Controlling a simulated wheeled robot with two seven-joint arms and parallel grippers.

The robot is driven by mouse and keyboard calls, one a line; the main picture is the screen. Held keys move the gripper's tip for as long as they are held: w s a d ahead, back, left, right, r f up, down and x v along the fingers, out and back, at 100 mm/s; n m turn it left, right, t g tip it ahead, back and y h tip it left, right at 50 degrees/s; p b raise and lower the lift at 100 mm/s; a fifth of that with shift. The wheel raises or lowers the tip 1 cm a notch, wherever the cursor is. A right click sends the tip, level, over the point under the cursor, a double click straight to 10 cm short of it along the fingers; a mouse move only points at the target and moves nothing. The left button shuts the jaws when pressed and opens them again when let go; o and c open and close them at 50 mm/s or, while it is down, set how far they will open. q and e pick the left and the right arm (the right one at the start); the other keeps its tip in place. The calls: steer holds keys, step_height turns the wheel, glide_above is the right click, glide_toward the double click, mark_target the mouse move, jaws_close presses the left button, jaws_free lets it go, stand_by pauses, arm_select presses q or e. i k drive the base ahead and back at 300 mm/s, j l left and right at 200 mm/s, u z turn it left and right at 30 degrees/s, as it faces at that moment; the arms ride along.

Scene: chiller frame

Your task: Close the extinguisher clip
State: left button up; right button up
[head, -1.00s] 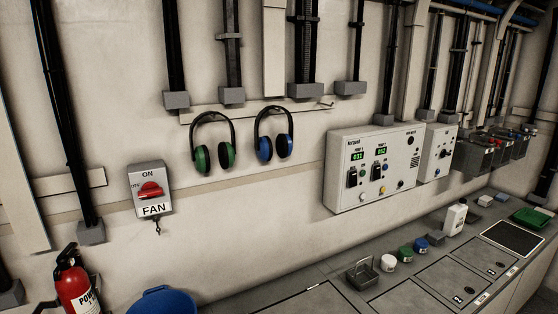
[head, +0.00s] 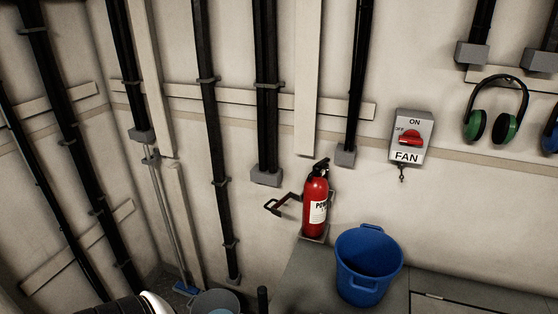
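A red fire extinguisher (head: 315,205) with a black head and a white label stands upright on a small grey base against the wall, near the picture's middle. Whether any part passes behind the extinguisher is hidden. Neither of my grippers shows in the head view.
A blue bucket (head: 368,268) stands on the grey counter (head: 302,275) just right of the extinguisher. A grey bucket (head: 215,302) and a mop or broom (head: 186,289) are at the lower left. A fan switch box (head: 411,137) and green earmuffs (head: 496,110) are on the wall at right.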

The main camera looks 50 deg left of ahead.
mark_target(273, 209)
steer(key=k+j, duration=0.1)
steer(key=j, duration=0.35)
steer(key=k+j, duration=0.1)
steer(key=j, duration=0.4)
steer(key=k+j, duration=0.1)
steer(key=j, duration=0.35)
steer(key=i+j, duration=0.1)
steer(key=j, duration=1.15)
steer(key=i+j, duration=0.15)
steer(key=j, duration=0.5)
steer(key=z, duration=0.05)
